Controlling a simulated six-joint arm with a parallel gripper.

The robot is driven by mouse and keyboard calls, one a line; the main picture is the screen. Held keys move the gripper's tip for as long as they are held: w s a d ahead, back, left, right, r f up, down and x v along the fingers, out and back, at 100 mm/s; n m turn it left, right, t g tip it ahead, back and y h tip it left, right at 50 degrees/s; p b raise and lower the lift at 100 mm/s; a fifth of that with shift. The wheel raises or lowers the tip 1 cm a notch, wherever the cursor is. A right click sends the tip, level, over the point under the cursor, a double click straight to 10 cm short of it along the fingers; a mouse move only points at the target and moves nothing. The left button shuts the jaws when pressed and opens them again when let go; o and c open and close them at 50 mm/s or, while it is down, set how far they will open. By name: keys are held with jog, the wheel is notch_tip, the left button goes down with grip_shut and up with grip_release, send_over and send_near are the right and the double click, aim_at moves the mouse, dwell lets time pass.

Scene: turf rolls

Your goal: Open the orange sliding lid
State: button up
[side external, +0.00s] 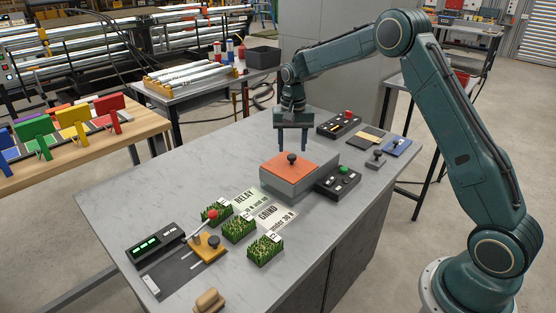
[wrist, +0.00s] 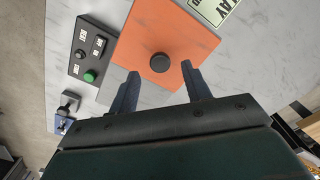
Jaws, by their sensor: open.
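The orange sliding lid (side external: 291,168) lies on top of a grey box (side external: 290,187) on the table, with a dark round knob (side external: 292,158) standing on it. The lid covers the box top as far as I can see. In the wrist view the orange lid (wrist: 172,25) fills the upper middle, and its black knob (wrist: 160,62) shows just beyond and between my fingertips. My gripper (side external: 292,148) is open and empty, pointing down above the box, with its fingers apart. It also shows in the wrist view (wrist: 161,72). I cannot tell how high the fingertips are above the knob.
A control box with a green button (side external: 338,181) stands close beside the grey box, and another with a red button (side external: 338,124) stands behind. Turf pieces (side external: 265,249), printed cards (side external: 268,214) and a scale (side external: 152,242) lie toward the front left.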

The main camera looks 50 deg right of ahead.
aim_at(292, 155)
jog(key=shift+f, duration=1.55)
jog(key=shift+c, duration=0.2)
grip_shut()
